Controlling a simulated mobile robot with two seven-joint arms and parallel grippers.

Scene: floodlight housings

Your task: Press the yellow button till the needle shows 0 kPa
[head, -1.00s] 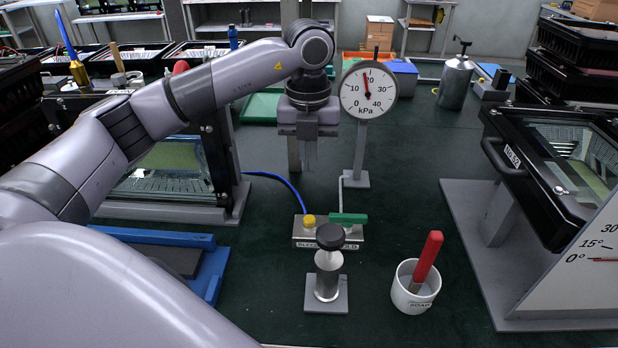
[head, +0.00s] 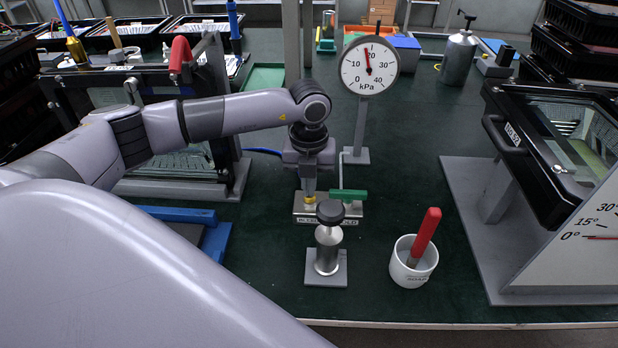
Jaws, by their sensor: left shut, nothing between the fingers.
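The yellow button (head: 310,200) sits on the left part of a grey metal block (head: 343,211) on the green bench. My left gripper (head: 309,194) is shut and points straight down, its fingertips at the button's top. The fingers partly hide the button, and I cannot tell whether they touch it or press it. The round white kPa gauge (head: 381,77) stands on a grey post behind the block. Its red needle points nearly straight up, close to the 20 mark. My right gripper is not in view.
A black-topped metal post (head: 328,250) stands just in front. A white cup (head: 406,274) with a red-handled tool is to the right. Framed housings (head: 545,160) stand on both sides.

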